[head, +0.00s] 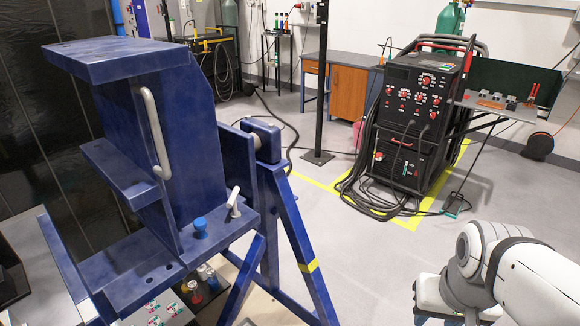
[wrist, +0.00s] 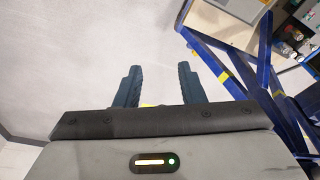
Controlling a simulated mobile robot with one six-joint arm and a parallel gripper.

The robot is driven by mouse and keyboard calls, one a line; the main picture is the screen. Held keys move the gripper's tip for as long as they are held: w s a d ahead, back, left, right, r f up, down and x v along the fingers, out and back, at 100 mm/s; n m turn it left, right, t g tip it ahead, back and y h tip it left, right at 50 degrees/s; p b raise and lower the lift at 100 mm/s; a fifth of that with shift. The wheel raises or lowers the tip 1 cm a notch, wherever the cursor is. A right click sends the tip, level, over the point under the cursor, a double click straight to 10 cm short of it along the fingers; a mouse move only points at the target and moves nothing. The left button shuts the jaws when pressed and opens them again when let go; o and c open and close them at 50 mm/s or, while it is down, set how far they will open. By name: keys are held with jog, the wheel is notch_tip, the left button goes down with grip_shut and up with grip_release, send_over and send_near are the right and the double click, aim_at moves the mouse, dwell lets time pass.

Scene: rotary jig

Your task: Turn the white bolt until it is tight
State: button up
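The white bolt (head: 234,202) stands at the right end of the blue jig's lower plate in the head view, its head tilted and shaped like a handle. A blue bolt or knob (head: 200,228) sits to its left on the same plate. The blue rotary jig (head: 185,130) rests on a blue stand. In the wrist view, my gripper (wrist: 157,88) is open with nothing between its two dark fingers, above the floor. The jig's stand (wrist: 262,85) is to its right there. The white bolt is not visible in the wrist view. My gripper's fingers are not visible in the head view.
A black welding machine (head: 415,120) with cables on the floor stands right of the jig. A wooden cabinet (head: 345,85) is at the back. Small bottles and parts (head: 200,285) lie below the jig. Grey floor is clear between the jig and my arm.

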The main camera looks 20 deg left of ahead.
jog(key=w+a+r+y+p, duration=0.1)
jog(key=w+a+r, duration=0.2)
jog(key=w+a, duration=0.25)
jog(key=w+a+r+p, duration=0.1)
jog(key=w+a+r, duration=0.2)
jog(key=w+a, duration=0.25)
jog(key=n+g+y+p, duration=0.1)
jog(key=n+g+p, duration=0.1)
jog(key=g+p, duration=0.1)
send_over(232, 199)
jog(key=d, duration=0.1)
jog(key=shift+d+r, duration=0.2)
jog(key=shift+r, duration=0.1)
jog(key=f, duration=0.2)
jog(key=a+f, duration=0.1)
jog(key=f, duration=0.3)
jog(key=shift+a+f, duration=0.15)
jog(key=shift+a, duration=0.25)
jog(key=shift+s+a+f, duration=0.1)
jog(key=shift+a+f, duration=0.05)
jog(key=shift+f, duration=0.55)
jog(key=shift+c, duration=0.5)
grip_shut()
